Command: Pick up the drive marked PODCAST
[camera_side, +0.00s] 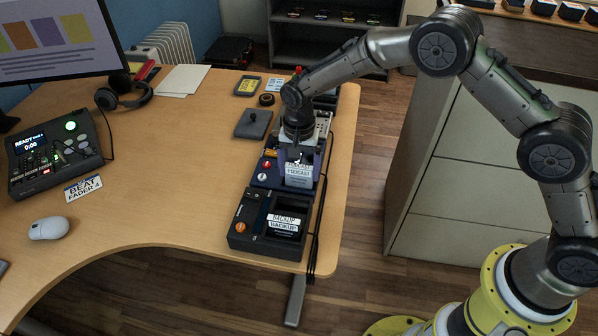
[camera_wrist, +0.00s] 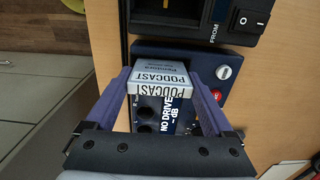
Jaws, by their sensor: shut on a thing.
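The drive marked PODCAST (camera_side: 299,174) is a pale grey block with a white label, above the blue dock in the side view. The blue dock (camera_side: 264,178) has a red and a white button and lies under the drive. Whether the drive still touches the dock is hard to tell. In the wrist view, NO DRIVE print shows on the dock beside the drive.
A black dock (camera_side: 245,238) holding a drive marked BACKUP (camera_side: 284,224) stands just in front, near the desk's edge. Cables (camera_side: 318,235) run along the right side. A dark box with a knob (camera_side: 253,124) lies behind. The desk's middle (camera_side: 175,180) is clear.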

